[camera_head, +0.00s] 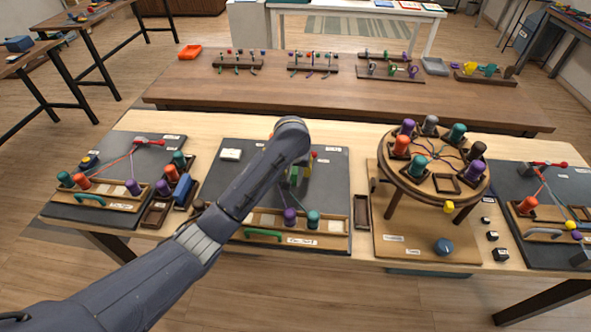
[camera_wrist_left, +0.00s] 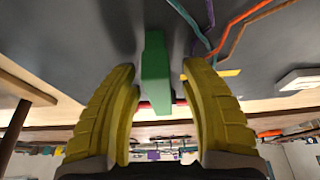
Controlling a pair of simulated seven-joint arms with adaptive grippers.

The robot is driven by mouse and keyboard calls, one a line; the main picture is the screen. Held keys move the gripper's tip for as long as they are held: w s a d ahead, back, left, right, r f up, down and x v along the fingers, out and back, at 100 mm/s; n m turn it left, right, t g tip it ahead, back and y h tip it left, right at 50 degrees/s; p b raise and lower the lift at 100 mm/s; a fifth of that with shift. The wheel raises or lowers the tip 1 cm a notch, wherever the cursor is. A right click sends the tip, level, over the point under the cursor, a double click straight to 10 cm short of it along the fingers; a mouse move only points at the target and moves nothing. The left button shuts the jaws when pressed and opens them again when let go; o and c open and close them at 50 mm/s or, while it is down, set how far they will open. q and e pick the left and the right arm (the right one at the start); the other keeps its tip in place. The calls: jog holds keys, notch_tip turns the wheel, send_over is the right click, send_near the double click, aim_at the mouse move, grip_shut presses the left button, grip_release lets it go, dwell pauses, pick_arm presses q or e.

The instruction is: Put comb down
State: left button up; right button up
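A green block-shaped piece, apparently the comb (camera_wrist_left: 155,75), stands between the yellow fingers of my left gripper (camera_wrist_left: 158,72) in the left wrist view. A narrow gap shows on each side of it, so the fingers look open around it. In the head view the green piece (camera_head: 303,172) shows just below the end of my left arm, over the middle dark board (camera_head: 335,195). My left gripper (camera_head: 292,180) is mostly hidden there by the arm. Whether the comb touches the board is unclear. My right gripper is in neither view.
Purple (camera_head: 290,216) and teal (camera_head: 313,219) bobbins stand in the wooden rack at the middle board's front. A round braiding stand (camera_head: 399,205) with several bobbins is to the right. Coloured cords (camera_wrist_left: 225,35) run near the gripper. Another board (camera_head: 125,150) lies left.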

pick_arm(q)
grip_shut()
dwell(0.3)
